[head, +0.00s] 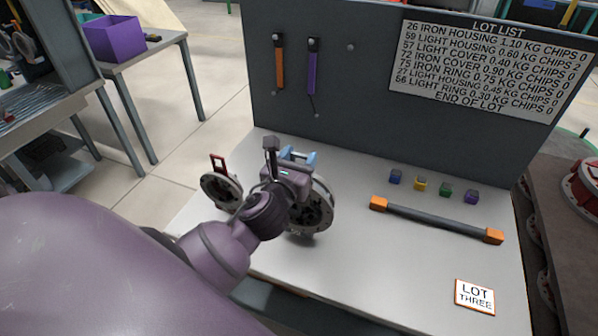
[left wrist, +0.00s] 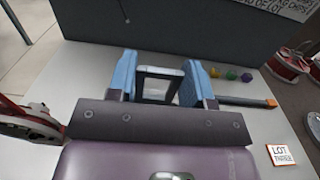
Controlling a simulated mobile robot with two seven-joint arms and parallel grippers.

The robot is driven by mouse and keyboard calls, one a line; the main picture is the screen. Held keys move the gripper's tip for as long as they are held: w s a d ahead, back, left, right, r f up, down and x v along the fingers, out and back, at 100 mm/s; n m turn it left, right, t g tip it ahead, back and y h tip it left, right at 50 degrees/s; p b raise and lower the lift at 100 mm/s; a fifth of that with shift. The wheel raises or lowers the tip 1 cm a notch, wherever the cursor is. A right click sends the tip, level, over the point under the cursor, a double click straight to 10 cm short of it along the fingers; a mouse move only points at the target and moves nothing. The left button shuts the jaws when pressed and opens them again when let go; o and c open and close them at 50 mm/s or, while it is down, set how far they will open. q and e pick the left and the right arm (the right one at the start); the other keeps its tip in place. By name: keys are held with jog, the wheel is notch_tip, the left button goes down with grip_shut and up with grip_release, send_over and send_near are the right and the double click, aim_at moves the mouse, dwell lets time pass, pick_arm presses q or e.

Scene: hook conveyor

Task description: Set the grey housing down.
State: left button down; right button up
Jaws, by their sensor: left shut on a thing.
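The grey housing (head: 318,212), a round metal part with dark openings, is at the left of the light bench top, partly hidden behind my left wrist. My left gripper (head: 298,158) is above it with light blue fingers. In the left wrist view the fingers (left wrist: 162,78) are shut on the housing's dark loop handle (left wrist: 161,72). The housing's body is hidden there by my gripper. I cannot tell whether its underside touches the bench. My right gripper is in neither view.
A red-handled round part (head: 221,188) stands close left of the grey housing. The bench (head: 390,270) is clear before the dark bar with orange ends (head: 435,219). Several small coloured blocks (head: 420,184) lie behind it. A LOT THREE card (head: 474,296) lies front right. A grey panel (head: 350,100) rises behind.

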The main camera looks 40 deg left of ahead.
pick_arm(q)
notch_tip(320, 180, down, 2)
jog(key=shift+f+b, duration=0.25)
jog(key=shift+b, duration=0.05)
jog(key=shift+f, duration=0.45)
jog(key=c, duration=0.5)
grip_release()
jog(key=shift+f, duration=0.2)
